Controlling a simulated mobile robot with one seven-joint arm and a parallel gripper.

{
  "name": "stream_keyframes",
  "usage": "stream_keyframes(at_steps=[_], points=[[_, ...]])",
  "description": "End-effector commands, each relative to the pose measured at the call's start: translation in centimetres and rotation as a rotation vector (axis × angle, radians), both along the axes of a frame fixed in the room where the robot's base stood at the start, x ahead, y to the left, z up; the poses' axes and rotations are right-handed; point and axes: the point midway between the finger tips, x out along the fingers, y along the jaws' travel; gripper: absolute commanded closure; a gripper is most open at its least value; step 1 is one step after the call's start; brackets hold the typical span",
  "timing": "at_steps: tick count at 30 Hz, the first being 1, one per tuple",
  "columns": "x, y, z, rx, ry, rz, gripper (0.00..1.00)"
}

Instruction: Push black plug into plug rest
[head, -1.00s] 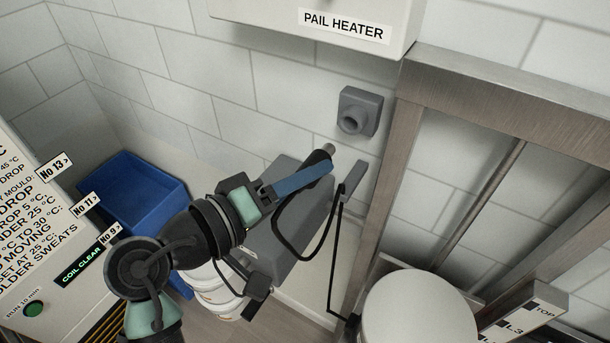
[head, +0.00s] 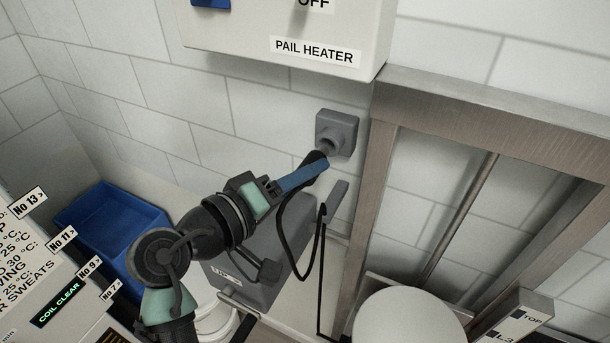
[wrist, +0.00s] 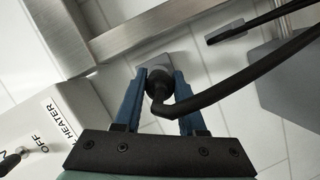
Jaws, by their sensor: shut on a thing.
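The black plug (head: 316,158) is held between the blue fingers of my gripper (head: 308,172), with its metal tip pointing up and right. The grey plug rest (head: 338,128) is a square block with a round socket on the tiled wall. The plug's tip is at the socket's mouth; I cannot tell how deep it sits. In the wrist view the plug (wrist: 159,86) is between the two fingers of my gripper (wrist: 160,85), with the grey plug rest (wrist: 155,68) behind it. A black cable (head: 285,235) loops down from the plug.
The pail heater box (head: 290,35) hangs above left. A steel frame (head: 480,105) stands close to the right of the rest. A grey box (head: 255,265) is below, a blue bin (head: 110,225) at left, and a white round lid (head: 408,320) at lower right.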

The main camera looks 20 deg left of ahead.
Motion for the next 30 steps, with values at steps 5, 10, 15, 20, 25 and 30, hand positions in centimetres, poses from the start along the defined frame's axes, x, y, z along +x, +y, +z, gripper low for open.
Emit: stream_keyframes(at_steps=[5,10,15,20,25,30], points=[[0.0,0.0,0.0,0.000,-0.001,0.000,1.00],[0.3,-0.1,0.1,0.000,-0.002,0.000,1.00],[0.9,-0.2,0.0,-0.001,-0.001,-0.001,1.00],[1.5,-0.3,0.0,0.000,-0.002,-0.001,1.00],[2.0,-0.4,0.0,0.000,0.000,0.000,1.00],[1.9,-0.4,0.0,0.000,0.000,0.001,1.00]])
